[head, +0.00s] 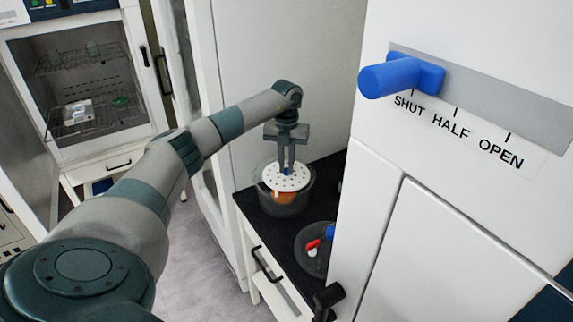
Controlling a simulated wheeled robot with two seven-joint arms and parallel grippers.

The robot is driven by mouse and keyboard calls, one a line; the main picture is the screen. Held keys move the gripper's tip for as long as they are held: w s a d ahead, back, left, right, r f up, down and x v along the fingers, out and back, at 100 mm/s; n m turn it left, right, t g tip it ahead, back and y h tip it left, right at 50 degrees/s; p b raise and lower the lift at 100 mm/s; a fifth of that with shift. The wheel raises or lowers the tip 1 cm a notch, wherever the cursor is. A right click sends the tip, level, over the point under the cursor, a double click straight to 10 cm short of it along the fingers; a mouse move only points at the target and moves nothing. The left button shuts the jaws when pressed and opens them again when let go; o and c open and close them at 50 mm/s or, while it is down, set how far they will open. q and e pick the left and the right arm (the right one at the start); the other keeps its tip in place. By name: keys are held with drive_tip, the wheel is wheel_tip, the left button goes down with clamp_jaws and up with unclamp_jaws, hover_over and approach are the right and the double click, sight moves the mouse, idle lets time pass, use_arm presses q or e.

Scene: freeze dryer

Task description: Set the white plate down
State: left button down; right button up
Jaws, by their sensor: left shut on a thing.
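The white plate (284,178) is round with several small holes and a blue piece at its middle. My left gripper (288,170) points down over it and is shut on the blue piece. The plate is at the mouth of a clear round vessel (286,207); I cannot tell whether it touches the vessel. Something orange (285,198) shows inside the vessel below the plate. The vessel stands on a black counter top (262,226). My right gripper is not in view.
A dark round dish (310,262) with red, white and blue pieces lies nearer on the counter. A white cabinet (440,240) with a blue slider handle (392,77) at SHUT stands close at right. An open-shelved cabinet (85,90) is at far left.

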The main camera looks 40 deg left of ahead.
sight(287, 169)
use_arm(q)
drive_tip(key=c, duration=1.7)
unclamp_jaws()
drive_tip(key=shift+c, duration=0.2)
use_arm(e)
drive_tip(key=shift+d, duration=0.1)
